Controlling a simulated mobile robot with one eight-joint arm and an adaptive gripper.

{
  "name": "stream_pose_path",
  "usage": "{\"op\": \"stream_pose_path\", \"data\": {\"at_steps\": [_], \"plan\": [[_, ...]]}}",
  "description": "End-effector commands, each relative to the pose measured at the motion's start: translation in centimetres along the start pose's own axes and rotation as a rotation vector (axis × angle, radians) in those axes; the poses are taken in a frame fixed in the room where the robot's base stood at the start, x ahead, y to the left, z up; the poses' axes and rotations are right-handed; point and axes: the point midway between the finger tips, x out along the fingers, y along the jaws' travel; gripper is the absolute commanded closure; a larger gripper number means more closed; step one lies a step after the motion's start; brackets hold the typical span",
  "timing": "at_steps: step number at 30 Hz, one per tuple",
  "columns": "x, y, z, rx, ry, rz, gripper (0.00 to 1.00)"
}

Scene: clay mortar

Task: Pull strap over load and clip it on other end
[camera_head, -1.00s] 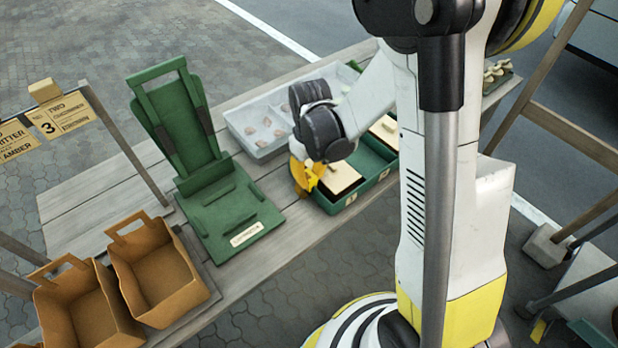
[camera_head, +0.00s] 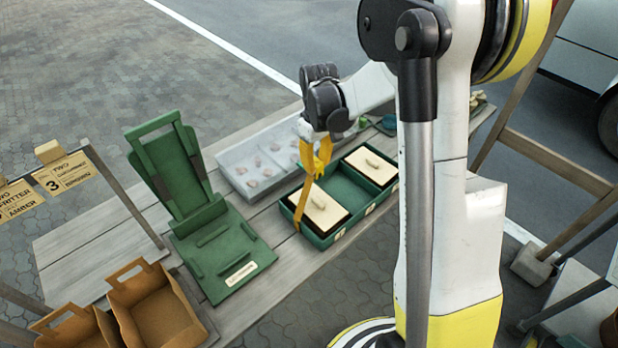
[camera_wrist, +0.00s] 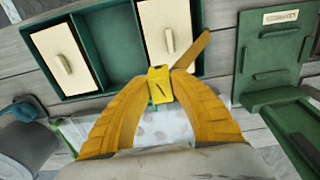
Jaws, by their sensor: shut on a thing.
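My gripper (camera_head: 318,170) is above the left part of the green tray (camera_head: 345,228). Its yellow fingers are shut on a small yellow clip (camera_wrist: 158,88). An orange strap (camera_head: 305,203) runs taut and slanting from the clip down toward the tray's front edge. It also shows in the wrist view (camera_wrist: 192,50). The tray holds two cream blocks with small handles, a left one (camera_head: 325,212) and a right one (camera_head: 371,167). The middle compartment between them looks empty. The strap passes in front of the left block. I cannot make out a mating end for the clip.
A green stand with a tilted back (camera_head: 177,172) is left of the tray. A pale divided tray (camera_head: 240,165) with small pieces lies behind. Brown open boxes (camera_head: 152,305) stand at the front left. Bare table planks (camera_head: 95,240) show at left.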

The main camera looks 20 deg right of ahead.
Motion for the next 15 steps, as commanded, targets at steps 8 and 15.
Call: {"op": "stream_pose_path", "data": {"at_steps": [8, 15], "plan": [[-1.6, 0.8, -0.3, -0.001, 0.0, 0.0, 0.95], [-3.0, 0.7, -0.3, -0.001, 0.0, 0.0, 0.95]]}}
